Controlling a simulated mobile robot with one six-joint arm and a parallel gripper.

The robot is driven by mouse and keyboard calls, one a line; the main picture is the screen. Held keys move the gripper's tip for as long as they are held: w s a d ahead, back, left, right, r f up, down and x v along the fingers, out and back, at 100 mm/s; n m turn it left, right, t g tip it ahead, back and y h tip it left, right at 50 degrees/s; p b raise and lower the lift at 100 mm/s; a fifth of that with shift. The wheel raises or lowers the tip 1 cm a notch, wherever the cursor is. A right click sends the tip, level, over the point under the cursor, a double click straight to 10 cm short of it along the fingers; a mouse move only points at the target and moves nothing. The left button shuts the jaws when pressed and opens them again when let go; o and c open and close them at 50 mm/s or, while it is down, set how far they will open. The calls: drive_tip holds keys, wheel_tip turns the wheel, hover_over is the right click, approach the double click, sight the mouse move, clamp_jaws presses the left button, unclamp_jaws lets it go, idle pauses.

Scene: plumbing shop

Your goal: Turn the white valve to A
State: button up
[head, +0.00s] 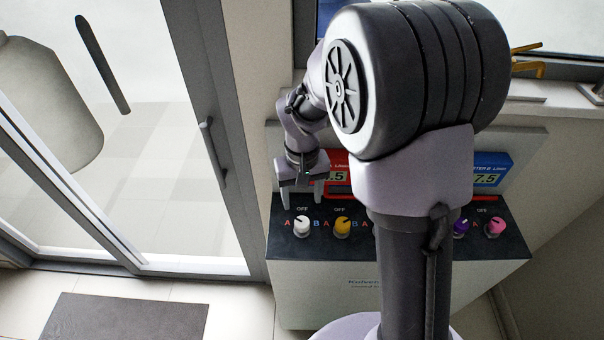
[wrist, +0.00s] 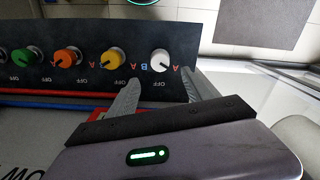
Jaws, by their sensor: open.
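The white valve (head: 302,228) is the leftmost knob on the dark panel in the head view. Its label A is on its left, B on its right and OFF above it. In the wrist view the white valve (wrist: 160,62) appears upside down, with A at its right and OFF below. A small dark mark on it points to the lower right there, roughly between OFF and A; its exact setting is hard to tell. My gripper (head: 302,200) is open and empty, just above and behind the valve. In the wrist view its fingertips (wrist: 160,78) lie either side of the OFF label, apart from the valve.
A yellow knob (head: 342,226) sits close to the right of the white valve. Purple (head: 461,226) and pink (head: 495,227) knobs are further right; orange (wrist: 66,58) and green (wrist: 22,57) ones show in the wrist view. A red display (head: 337,172) stands behind. A glass door (head: 150,130) is at left.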

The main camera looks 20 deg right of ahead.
wheel_tip(320, 180, up, 7)
drive_tip(key=p, duration=0.1)
drive_tip(key=shift+r, duration=0.1)
